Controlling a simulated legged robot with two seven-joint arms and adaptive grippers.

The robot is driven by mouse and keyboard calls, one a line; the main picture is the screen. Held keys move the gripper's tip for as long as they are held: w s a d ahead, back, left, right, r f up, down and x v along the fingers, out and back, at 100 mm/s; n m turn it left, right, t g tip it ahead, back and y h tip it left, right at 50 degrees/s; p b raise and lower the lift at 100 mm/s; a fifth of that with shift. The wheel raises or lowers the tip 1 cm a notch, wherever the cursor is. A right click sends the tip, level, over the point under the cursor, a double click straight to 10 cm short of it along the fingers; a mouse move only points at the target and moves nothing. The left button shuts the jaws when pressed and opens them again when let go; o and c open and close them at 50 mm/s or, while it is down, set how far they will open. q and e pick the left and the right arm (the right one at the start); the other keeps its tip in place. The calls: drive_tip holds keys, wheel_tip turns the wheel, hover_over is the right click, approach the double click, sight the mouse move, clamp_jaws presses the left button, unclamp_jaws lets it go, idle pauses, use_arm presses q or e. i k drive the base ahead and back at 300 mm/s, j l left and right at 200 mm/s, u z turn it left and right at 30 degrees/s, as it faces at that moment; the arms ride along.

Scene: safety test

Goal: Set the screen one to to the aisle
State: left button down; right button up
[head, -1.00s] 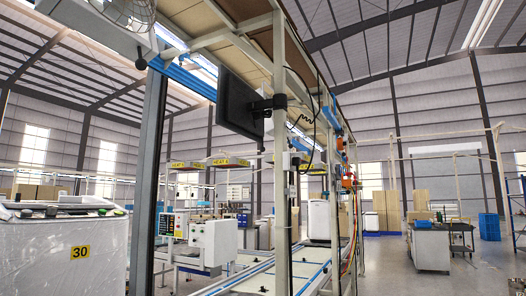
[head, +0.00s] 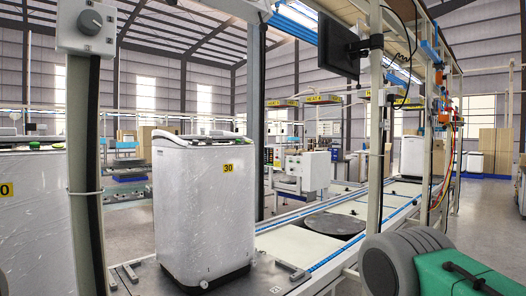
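The screen (head: 339,46) is a thin black monitor at the upper middle right. It hangs from a bracket on a pale upright post (head: 375,110) beside the conveyor line, above the belt. Its face is turned to the left and seen at a steep slant, so what it displays cannot be read. The aisle (head: 480,215) is the open grey floor to the right of the line. Neither of my grippers is in view.
A white washing machine (head: 203,210) labelled 30 stands on the line's near end. A conveyor (head: 290,242) runs away behind it. A grey post with a control box (head: 86,30) stands at left. A green case (head: 470,272) and grey rounded object (head: 405,262) block the lower right.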

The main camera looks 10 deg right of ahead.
sight(340, 53)
drive_tip(key=i+l, duration=0.2)
drive_tip(key=i+l+u, duration=0.15)
drive_tip(key=l, duration=0.3)
drive_tip(key=i+l, duration=0.25)
drive_tip(key=i+l+u, duration=0.1)
drive_tip(key=l, duration=0.3)
drive_tip(key=i+l+u, duration=0.1)
drive_tip(key=i+l, duration=0.3)
drive_tip(key=l, duration=0.2)
drive_tip(key=i+l, duration=0.2)
drive_tip(key=l, duration=0.2)
drive_tip(key=i+l, duration=0.15)
drive_tip(key=l, duration=0.2)
drive_tip(key=i+l, duration=0.2)
drive_tip(key=l, duration=0.2)
drive_tip(key=i+l, duration=0.15)
drive_tip(key=l, duration=0.2)
drive_tip(key=i+l, duration=0.2)
drive_tip(key=l, duration=0.2)
drive_tip(key=i+l, duration=0.15)
drive_tip(key=l, duration=0.2)
